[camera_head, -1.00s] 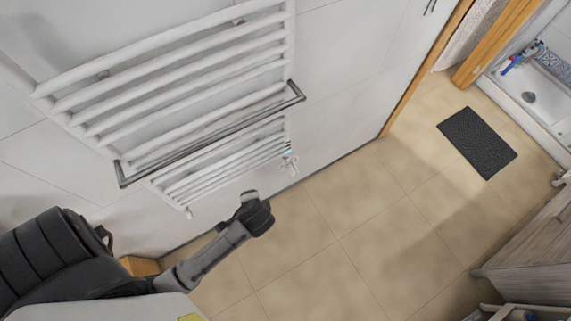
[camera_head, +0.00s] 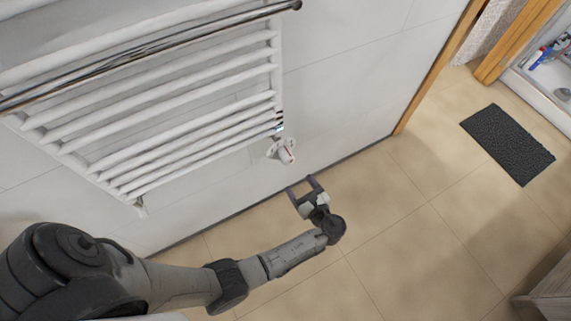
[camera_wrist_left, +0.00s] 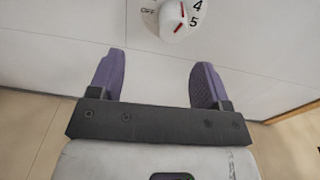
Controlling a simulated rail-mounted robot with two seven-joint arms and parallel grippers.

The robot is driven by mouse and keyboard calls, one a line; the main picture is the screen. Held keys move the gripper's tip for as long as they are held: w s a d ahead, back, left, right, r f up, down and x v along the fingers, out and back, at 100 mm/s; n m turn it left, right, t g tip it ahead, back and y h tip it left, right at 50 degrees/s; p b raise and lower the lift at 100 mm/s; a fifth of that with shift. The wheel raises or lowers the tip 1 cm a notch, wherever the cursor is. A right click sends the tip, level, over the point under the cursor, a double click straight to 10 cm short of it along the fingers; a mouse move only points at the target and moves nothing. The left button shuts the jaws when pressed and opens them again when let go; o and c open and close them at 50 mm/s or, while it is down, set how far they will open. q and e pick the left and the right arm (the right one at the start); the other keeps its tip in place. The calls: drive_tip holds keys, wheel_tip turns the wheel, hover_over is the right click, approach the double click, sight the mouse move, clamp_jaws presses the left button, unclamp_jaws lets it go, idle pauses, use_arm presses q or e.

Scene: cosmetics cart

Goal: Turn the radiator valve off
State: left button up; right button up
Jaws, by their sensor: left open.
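The white radiator valve (camera_head: 284,151) sticks out at the lower right corner of the white towel radiator (camera_head: 190,117). In the left wrist view, the valve knob (camera_wrist_left: 172,17) shows at the top edge, with red marks and the labels OFF, 4 and 5; its upper part is cut off. My left gripper (camera_head: 302,187) is open and empty, below the valve and apart from it. In the left wrist view its two purple fingers (camera_wrist_left: 156,68) are spread wide, with the knob beyond their tips. My right gripper is not in view.
A chrome rail (camera_head: 150,50) runs across the front of the radiator. The tiled floor (camera_head: 400,240) is clear around the left gripper. A dark mat (camera_head: 507,144) lies at the right, and a wooden cabinet (camera_head: 550,292) stands at the lower right.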

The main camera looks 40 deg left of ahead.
sight(285, 155)
use_arm(q)
drive_tip(key=shift+m+t+y, duration=0.4)
drive_tip(key=shift+m, duration=0.4)
drive_tip(key=b+x, duration=0.1)
drive_tip(key=x, duration=0.2)
drive_tip(key=w+f+b+x, duration=0.1)
drive_tip(key=x, duration=0.3)
drive_tip(key=b+x, duration=0.2)
drive_tip(key=x, duration=0.2)
drive_tip(key=shift+w+d+f, duration=0.15)
drive_tip(key=shift+w+f, duration=0.1)
drive_tip(key=shift+w, duration=0.15)
drive_tip(key=shift+x, duration=0.95)
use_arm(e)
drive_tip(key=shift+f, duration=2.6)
use_arm(q)
drive_tip(key=shift+c, duration=0.5)
drive_tip(key=c, duration=0.8)
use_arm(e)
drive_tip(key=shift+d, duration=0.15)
